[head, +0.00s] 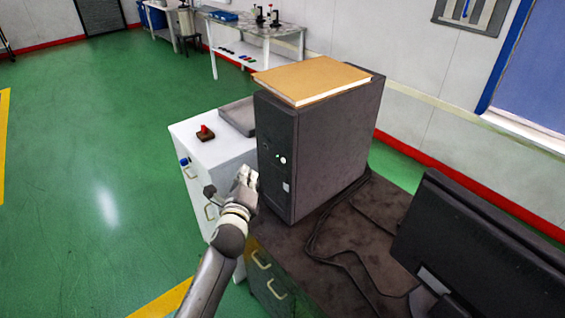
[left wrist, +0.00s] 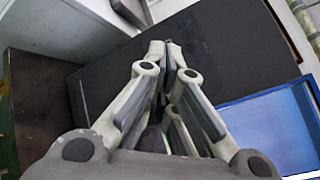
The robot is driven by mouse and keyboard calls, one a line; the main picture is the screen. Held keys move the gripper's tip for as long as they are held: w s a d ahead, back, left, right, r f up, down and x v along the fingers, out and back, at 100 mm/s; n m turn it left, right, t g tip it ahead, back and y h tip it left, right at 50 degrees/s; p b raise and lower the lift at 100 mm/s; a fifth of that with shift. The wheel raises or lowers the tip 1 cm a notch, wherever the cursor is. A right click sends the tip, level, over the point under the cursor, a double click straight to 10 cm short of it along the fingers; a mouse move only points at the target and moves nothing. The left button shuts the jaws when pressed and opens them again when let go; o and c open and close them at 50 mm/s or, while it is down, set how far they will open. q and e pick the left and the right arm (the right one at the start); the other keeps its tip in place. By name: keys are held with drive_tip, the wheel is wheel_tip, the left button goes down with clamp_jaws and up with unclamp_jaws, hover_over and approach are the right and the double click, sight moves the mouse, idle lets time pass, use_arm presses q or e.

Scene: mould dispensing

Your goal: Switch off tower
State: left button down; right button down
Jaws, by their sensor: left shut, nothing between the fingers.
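The tower (head: 325,140) is a dark upright computer case on a dark desk in the middle of the head view. Its front has a small green light (head: 277,155) and a round white button (head: 283,161). My left gripper (head: 246,176) is shut and empty, just in front of the tower's front face, left of and a little below the button. In the left wrist view the shut fingers (left wrist: 172,48) show against a dark surface. I cannot tell whether they touch it. My right gripper is not in view.
A tan book or box (head: 312,79) lies on the tower. A monitor (head: 480,250) and cables (head: 330,235) are on the desk at right. A white cabinet (head: 225,160) with a red switch-like object (head: 205,133) stands left. Green floor (head: 90,150) is clear further left.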

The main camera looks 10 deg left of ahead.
use_arm(q)
drive_tip(key=b, duration=0.4)
approach(276, 152)
drive_tip(key=w+a, duration=0.2)
drive_tip(key=w, duration=0.1)
drive_tip(key=shift+w+d+f, duration=0.15)
drive_tip(key=shift+w+f, duration=0.05)
drive_tip(key=shift+w, duration=0.05)
idle(0.9)
drive_tip(key=shift+w+d, duration=0.25)
drive_tip(key=shift+w, duration=0.1)
drive_tip(key=shift+w+d, duration=0.25)
drive_tip(key=shift+w, duration=0.05)
idle(0.7)
drive_tip(key=shift+s, duration=0.1)
drive_tip(key=shift+s+a+p, duration=0.45)
drive_tip(key=shift+s+a, duration=0.05)
drive_tip(key=shift+s, duration=0.1)
